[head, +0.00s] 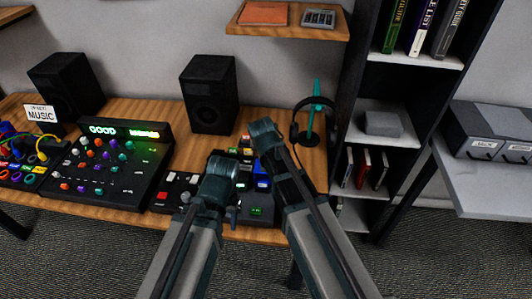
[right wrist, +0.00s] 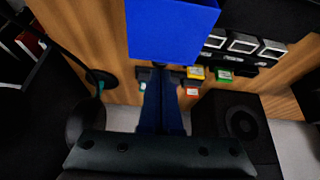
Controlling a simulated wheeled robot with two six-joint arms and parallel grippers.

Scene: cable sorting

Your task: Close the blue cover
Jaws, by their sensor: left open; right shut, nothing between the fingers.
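The blue cover (right wrist: 172,30) is a bright blue box-like shape filling the top middle of the right wrist view. In the head view it shows as a small blue patch (head: 262,181) between my two arms, partly hidden by the right arm. I cannot tell how far it stands open. My right gripper (right wrist: 161,82) is shut and empty, its fingertips close to the cover's lower edge in the right wrist view; contact is unclear. My left gripper (head: 231,213) is open and empty, over the desk's front beside the dark box with a green display (head: 257,211).
A mixer panel (head: 110,160) with lit text lies left on the wooden desk (head: 90,208). A black speaker (head: 208,95) stands behind. Headphones on a teal stand (head: 316,110) are at the right. Small coloured cartridges (right wrist: 195,73) sit near my right fingers. A shelf (head: 400,55) stands further right.

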